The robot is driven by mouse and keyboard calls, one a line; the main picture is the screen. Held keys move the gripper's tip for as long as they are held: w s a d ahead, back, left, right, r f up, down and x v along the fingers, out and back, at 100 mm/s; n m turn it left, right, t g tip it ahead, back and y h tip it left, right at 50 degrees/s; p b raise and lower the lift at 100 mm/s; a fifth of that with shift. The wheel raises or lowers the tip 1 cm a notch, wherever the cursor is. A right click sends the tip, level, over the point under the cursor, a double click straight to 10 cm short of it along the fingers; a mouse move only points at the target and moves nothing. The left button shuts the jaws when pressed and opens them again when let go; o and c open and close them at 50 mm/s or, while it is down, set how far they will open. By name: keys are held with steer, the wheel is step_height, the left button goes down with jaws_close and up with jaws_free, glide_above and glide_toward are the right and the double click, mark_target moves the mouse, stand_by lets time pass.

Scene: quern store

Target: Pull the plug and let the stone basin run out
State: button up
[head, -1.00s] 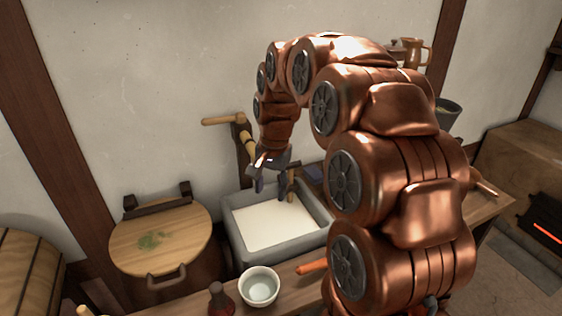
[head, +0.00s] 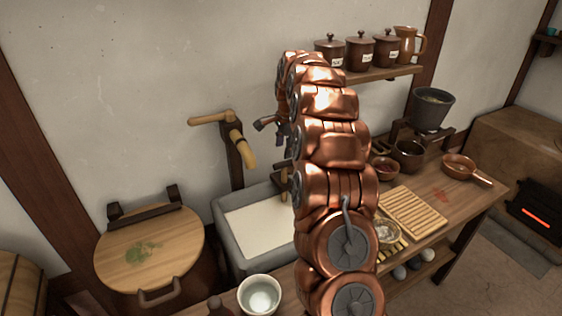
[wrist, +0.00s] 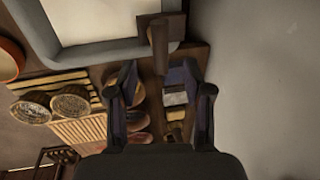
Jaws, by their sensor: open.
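The grey stone basin (head: 228,243) is set into the bench and holds a flat whitish fill (head: 262,224); my arm covers its right part. No plug can be made out in it. A small dark wooden fitting (head: 283,181) stands at the back rim; it seems to be the brown upright piece (wrist: 160,44) by the basin rim (wrist: 108,53) in the wrist view. My gripper (wrist: 156,78) is open and empty, its fingers apart just short of that piece in the picture. In the head view it is mostly hidden behind my arm, above the basin's back right.
A wooden crank (head: 236,142) stands behind the basin. A round wooden lid (head: 150,250) is at left, a pale bowl (head: 260,296) in front. A slatted rack (head: 412,212), bowls and a pan (head: 459,166) crowd the right bench; a jar shelf (head: 385,74) hangs above.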

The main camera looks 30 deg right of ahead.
mark_target(281, 163)
steer(key=f+p, duration=0.1)
steer(key=f, duration=0.2)
steer(key=w+f+p, duration=0.1)
steer(key=f, duration=0.3)
steer(key=shift+w+f, duration=0.1)
steer(key=shift+w, duration=0.1)
steer(key=shift+c, duration=0.3)
jaws_close()
